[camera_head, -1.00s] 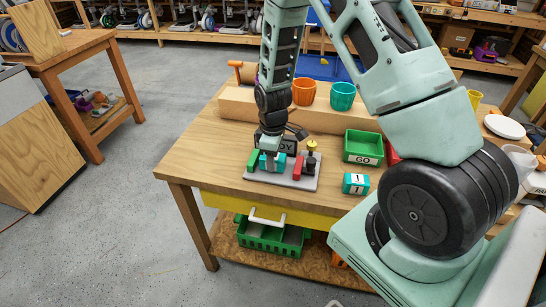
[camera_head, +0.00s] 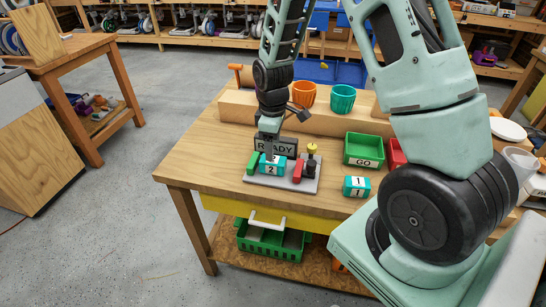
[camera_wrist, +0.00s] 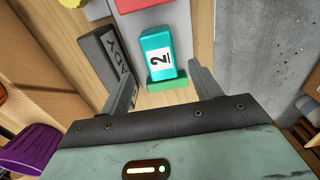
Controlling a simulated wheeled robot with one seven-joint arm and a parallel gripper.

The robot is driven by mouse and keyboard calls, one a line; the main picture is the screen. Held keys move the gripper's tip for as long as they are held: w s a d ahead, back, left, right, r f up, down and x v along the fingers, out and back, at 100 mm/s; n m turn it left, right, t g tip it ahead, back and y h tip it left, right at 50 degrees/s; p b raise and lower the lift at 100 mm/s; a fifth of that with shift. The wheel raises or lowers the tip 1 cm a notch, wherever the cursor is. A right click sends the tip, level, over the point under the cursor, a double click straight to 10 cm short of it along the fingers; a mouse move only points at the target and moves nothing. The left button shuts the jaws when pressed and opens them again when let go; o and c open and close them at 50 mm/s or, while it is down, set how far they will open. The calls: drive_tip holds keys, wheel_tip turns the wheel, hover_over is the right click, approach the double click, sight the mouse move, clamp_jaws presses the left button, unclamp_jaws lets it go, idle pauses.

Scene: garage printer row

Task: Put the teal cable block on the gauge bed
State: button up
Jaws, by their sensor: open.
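A teal block with a white label "2" (camera_head: 272,168) stands on the grey plate of the gauge bed (camera_head: 284,183), between a green piece (camera_head: 253,163) and a red piece (camera_head: 298,172). My gripper (camera_head: 269,152) is just above this teal block. In the wrist view the jaws (camera_wrist: 163,87) are apart and empty, with the teal block (camera_wrist: 156,45) and green piece (camera_wrist: 167,84) beyond them. Another teal block, labelled "1" (camera_head: 356,187), sits on the bare table right of the plate.
A "READY" sign (camera_head: 276,146) stands behind the plate, and a black post with a yellow knob (camera_head: 311,160) is at its right. A green "GO" bin (camera_head: 363,150) and a red bin (camera_head: 397,152) are further right. Orange (camera_head: 304,94) and teal (camera_head: 342,99) cups stand behind.

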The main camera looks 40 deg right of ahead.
wheel_tip(320, 180, up, 5)
drive_tip(key=s+a+r, duration=0.3)
drive_tip(key=a, duration=0.4)
drive_tip(key=s+a+r, duration=0.3)
drive_tip(key=s+a, duration=0.1)
drive_tip(key=a, duration=0.4)
drive_tip(key=s+a+r, duration=0.1)
drive_tip(key=s+a, duration=0.3)
drive_tip(key=s, duration=0.4)
drive_tip(key=s+a+r, duration=0.2)
drive_tip(key=s+a, duration=0.3)
drive_tip(key=s, duration=0.4)
drive_tip(key=shift+s+a+r+y, duration=0.15)
drive_tip(key=shift+y, duration=0.15)
